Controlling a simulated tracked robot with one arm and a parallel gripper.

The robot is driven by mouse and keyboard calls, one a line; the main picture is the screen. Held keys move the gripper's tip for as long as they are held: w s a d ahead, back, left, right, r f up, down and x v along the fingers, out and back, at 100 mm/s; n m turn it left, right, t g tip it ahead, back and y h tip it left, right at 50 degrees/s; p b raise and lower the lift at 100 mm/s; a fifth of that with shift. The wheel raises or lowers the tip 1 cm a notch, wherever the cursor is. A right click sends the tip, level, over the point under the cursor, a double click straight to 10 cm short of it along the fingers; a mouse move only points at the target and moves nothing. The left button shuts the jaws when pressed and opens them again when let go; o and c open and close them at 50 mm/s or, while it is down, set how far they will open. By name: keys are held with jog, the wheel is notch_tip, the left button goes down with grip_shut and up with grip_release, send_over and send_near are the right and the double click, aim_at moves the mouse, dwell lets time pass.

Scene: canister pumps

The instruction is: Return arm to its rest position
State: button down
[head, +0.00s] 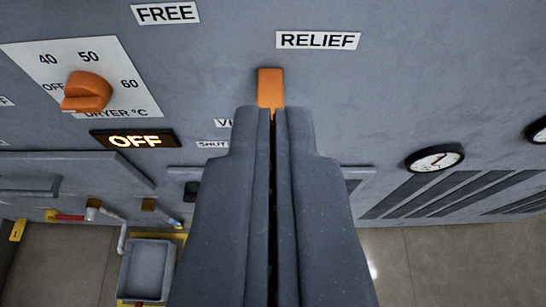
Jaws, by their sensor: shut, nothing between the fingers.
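My gripper (273,112) reaches up the middle of the head view with its two grey fingers closed together, a thin dark seam between them. Nothing shows held between them. Its fingertips overlap the lower end of an orange lever (270,86) in the picture, under the RELIEF label (318,40) on the grey panel. I cannot tell whether the fingertips touch the lever. My fingers partly cover labels below it.
An orange dryer knob (86,92) and a lit OFF sign (134,140) are at left. A round gauge (435,158) and vent slots (420,194) are at right. A grey bin (148,268) stands low at left, near pipes. Bare floor (470,262) shows at lower right.

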jog(key=shift+r, duration=0.1)
jog(key=s+a+r+t+y+p, duration=0.1)
jog(key=s+a+r, duration=0.1)
jog(key=r, duration=1)
jog(key=s+a+r+p, duration=0.1)
jog(key=s+r, duration=0.2)
jog(key=r, duration=0.9)
jog(key=s+a+r, duration=0.1)
jog(key=s+r, duration=0.4)
jog(key=r, duration=0.3)
jog(key=s+a+r+n+t, duration=0.1)
jog(key=s+r, duration=0.5)
jog(key=r, duration=0.2)
jog(key=shift+r+p, duration=0.2)
jog(key=shift+p, duration=0.2)
jog(key=shift+s+f, duration=0.1)
jog(key=shift+a, duration=0.1)
